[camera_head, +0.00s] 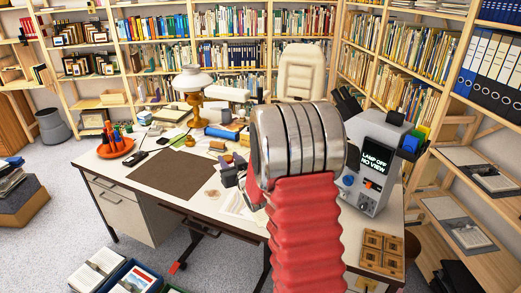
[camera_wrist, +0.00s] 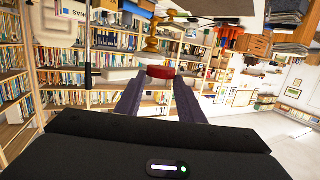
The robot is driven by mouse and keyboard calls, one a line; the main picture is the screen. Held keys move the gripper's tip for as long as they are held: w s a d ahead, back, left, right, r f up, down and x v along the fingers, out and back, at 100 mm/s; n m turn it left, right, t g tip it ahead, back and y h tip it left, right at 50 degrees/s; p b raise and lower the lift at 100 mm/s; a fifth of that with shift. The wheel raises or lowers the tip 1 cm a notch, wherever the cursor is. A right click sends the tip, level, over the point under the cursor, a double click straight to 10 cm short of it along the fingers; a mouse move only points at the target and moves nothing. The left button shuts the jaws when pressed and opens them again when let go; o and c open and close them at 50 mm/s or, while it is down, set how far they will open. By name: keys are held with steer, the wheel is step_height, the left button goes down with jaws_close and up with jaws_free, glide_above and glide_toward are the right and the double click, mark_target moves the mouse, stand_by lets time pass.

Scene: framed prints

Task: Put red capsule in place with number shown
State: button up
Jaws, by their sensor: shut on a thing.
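In the wrist view, which is upside down, my gripper (camera_wrist: 160,82) is shut on a red rounded thing, seemingly the red capsule (camera_wrist: 161,72), held between its two grey fingertips. In the head view my arm hides most of the gripper, and I cannot make out the capsule. A grey machine (camera_head: 366,198) stands at the right of the desk. Its dark screen (camera_head: 381,160) reads "LAMP OFF NO VIEW"; I see no number on it. A wooden block (camera_head: 382,252) with several square places lies at the desk's front right; any markings are too small to read.
The white desk (camera_head: 215,205) carries a brown mat (camera_head: 180,174), an orange tray (camera_head: 116,149) of bottles, a brass lamp (camera_head: 193,88) and small clutter. A pale chair (camera_head: 301,72) stands behind. Bookshelves line the walls. Crates (camera_head: 127,272) sit on the floor in front.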

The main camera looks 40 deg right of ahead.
steer(key=s+a+f+n+y, duration=0.1)
steer(key=a+f, duration=0.1)
steer(key=a, duration=1)
steer(key=a+f+n+y, duration=0.1)
steer(key=a+f+y, duration=0.1)
steer(key=a, duration=1)
steer(key=shift+s+a+f, duration=0.35)
steer(key=shift+f, duration=0.25)
